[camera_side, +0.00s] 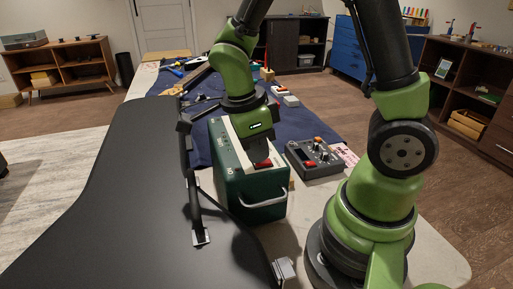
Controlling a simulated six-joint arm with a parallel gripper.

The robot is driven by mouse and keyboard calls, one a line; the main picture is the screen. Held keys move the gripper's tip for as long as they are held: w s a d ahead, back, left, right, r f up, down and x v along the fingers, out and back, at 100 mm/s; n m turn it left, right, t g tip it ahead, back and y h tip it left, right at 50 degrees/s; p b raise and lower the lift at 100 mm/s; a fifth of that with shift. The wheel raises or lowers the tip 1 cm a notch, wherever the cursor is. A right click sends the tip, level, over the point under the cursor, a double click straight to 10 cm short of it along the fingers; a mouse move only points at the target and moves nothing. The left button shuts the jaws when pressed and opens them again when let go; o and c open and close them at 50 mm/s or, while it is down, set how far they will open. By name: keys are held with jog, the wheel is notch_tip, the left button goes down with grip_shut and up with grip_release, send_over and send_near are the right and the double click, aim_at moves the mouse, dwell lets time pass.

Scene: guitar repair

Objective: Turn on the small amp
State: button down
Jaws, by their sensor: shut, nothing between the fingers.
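The small amp (254,200) is a dark green box with a pale top panel and a light carrying handle on the side nearest the camera. It stands upright on the light tabletop. My gripper (262,162) points down over the amp's top panel, close to its near end. The fingertips look red and are at or just above the panel; I cannot tell whether they touch it. The gripper is shut with nothing held. The amp's switch cannot be made out, as the gripper covers part of the panel.
A grey pedal box (314,157) with knobs stands close to the amp's right. A large black panel (120,190) and a dark bar (190,180) lie to the left. Tools and small boxes lie on a blue mat (312,124) behind.

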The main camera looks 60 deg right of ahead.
dwell(0.3)
jog(key=shift+a+f+g+h, duration=0.1)
jog(key=shift+f+g+h, duration=0.2)
jog(key=shift+s+d+r, duration=0.25)
jog(key=shift+s+d, duration=0.25)
jog(key=shift+d, duration=0.05)
jog(key=shift+r, duration=0.1)
jog(key=w+a+v, duration=0.1)
jog(key=v, duration=1.2)
jog(key=shift+w+a, duration=0.2)
